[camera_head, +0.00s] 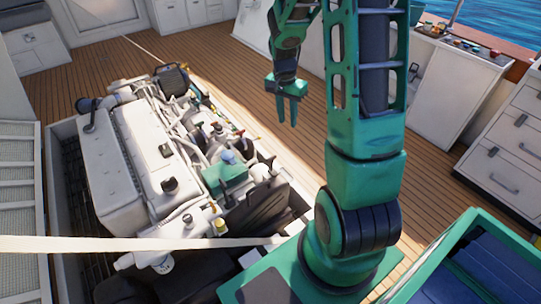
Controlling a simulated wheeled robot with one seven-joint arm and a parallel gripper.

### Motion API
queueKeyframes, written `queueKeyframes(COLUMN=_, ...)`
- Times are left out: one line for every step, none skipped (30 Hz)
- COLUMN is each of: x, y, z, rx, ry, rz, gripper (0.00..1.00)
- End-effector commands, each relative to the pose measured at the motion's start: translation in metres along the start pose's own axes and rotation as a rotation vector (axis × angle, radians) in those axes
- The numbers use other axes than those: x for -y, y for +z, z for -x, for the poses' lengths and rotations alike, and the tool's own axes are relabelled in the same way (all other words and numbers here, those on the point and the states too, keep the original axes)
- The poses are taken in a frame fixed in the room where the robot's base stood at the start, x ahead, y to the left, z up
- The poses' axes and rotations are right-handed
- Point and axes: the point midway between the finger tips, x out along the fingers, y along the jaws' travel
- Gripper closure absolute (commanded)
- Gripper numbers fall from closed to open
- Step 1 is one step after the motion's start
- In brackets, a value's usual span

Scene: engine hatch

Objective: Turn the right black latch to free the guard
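The white engine (150,160) sits in the open hatch in the deck, left of my arm. A dark panel (258,208) at its near right end may be the guard; I cannot tell for sure. Small black fittings show on the engine, one (170,186) on the white cover and another (165,150) farther back. I cannot tell which black part is the right latch, or how it is turned. My green gripper (287,118) hangs above the deck, right of and apart from the engine. Its two fingers point down with a gap between them, and it holds nothing.
My arm column blocks the view behind it. The hatch rim (290,180) borders the engine. A pale strip (120,244) crosses the near left. White drawers (510,150) and a counter (455,75) stand at right. A green bin (455,245) is at near right. Wooden deck (230,70) is clear behind.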

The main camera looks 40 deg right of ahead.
Motion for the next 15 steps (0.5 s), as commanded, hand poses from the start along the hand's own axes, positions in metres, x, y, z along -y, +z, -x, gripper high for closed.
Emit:
queueKeyframes(x=0.011, y=-0.003, z=-0.018, rx=0.012, ry=0.000, rz=-0.033, gripper=0.72)
queueKeyframes(x=0.018, y=-0.005, z=-0.028, rx=0.015, ry=-0.004, rz=-0.056, gripper=0.72)
queueKeyframes(x=0.027, y=-0.007, z=-0.041, rx=0.022, ry=-0.008, rz=-0.087, gripper=0.72)
queueKeyframes(x=0.034, y=-0.008, z=-0.050, rx=0.027, ry=-0.013, rz=-0.110, gripper=0.72)
queueKeyframes(x=0.040, y=-0.009, z=-0.060, rx=0.032, ry=-0.016, rz=-0.133, gripper=0.72)
queueKeyframes(x=0.048, y=-0.011, z=-0.072, rx=0.040, ry=-0.022, rz=-0.163, gripper=0.72)
queueKeyframes(x=0.054, y=-0.011, z=-0.081, rx=0.046, ry=-0.025, rz=-0.184, gripper=0.72)
queueKeyframes(x=0.059, y=-0.011, z=-0.090, rx=0.051, ry=-0.029, rz=-0.205, gripper=0.72)
queueKeyframes(x=0.065, y=-0.012, z=-0.101, rx=0.058, ry=-0.034, rz=-0.231, gripper=0.72)
queueKeyframes(x=0.069, y=-0.012, z=-0.107, rx=0.063, ry=-0.037, rz=-0.250, gripper=0.72)
queueKeyframes(x=0.073, y=-0.011, z=-0.114, rx=0.068, ry=-0.041, rz=-0.265, gripper=0.72)
queueKeyframes(x=0.077, y=-0.011, z=-0.122, rx=0.074, ry=-0.044, rz=-0.284, gripper=0.72)
queueKeyframes(x=0.080, y=-0.011, z=-0.126, rx=0.077, ry=-0.047, rz=-0.296, gripper=0.72)
queueKeyframes(x=0.082, y=-0.011, z=-0.130, rx=0.080, ry=-0.049, rz=-0.308, gripper=0.72)
queueKeyframes(x=0.085, y=-0.011, z=-0.134, rx=0.083, ry=-0.051, rz=-0.318, gripper=0.72)
